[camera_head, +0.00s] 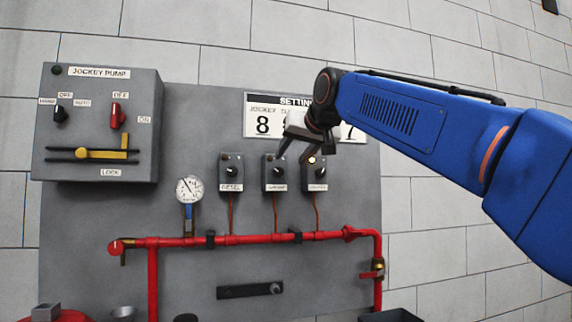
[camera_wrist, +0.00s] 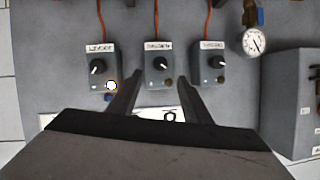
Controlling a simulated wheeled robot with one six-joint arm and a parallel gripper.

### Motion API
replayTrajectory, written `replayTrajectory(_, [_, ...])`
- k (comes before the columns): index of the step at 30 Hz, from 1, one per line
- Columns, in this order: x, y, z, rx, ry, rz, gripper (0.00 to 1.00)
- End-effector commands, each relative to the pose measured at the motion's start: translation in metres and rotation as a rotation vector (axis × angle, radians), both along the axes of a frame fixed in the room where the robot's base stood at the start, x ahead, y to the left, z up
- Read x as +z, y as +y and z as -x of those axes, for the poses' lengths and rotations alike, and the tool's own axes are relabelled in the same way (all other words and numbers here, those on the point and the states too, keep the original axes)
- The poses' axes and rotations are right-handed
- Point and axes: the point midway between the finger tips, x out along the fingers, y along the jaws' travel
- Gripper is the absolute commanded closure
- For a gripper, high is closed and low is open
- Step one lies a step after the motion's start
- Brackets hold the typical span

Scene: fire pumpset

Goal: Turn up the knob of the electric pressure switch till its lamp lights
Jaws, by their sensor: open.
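Three grey switch boxes hang in a row on the panel, each with a black knob and a small lamp. The middle box (camera_head: 274,182), also in the wrist view (camera_wrist: 152,72), seems to be the electric one, but its label is blurred. Its knob (camera_wrist: 158,63) has a white pointer line turned sideways. Its lamp (camera_wrist: 168,82) looks dull brown, unlit. My gripper (camera_head: 291,159) is open and empty in front of the boxes. In the wrist view its fingers (camera_wrist: 162,74) frame the middle knob, one on each side; I see no contact.
The right-hand box (camera_head: 317,181) has a lit lamp (camera_head: 311,160). The diesel box (camera_head: 230,181) stands at left, its lamp dull. A gauge (camera_head: 189,189) and red pipes (camera_head: 260,239) run nearby. The jockey pump cabinet (camera_head: 145,100) juts out at far left.

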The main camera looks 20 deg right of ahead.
Motion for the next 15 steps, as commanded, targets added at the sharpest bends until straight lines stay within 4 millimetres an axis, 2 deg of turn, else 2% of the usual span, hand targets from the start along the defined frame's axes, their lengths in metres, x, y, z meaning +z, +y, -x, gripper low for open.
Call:
replayTrajectory(1, [0.005,-0.001,0.011,0.0,-0.002,0.0,0.55])
replayTrajectory(6, [0.016,-0.004,0.039,0.0,-0.002,0.0,0.55])
replayTrajectory(10, [0.023,-0.006,0.055,0.0,-0.002,0.0,0.55])
replayTrajectory(15, [0.027,-0.007,0.065,0.0,-0.001,0.0,0.55])
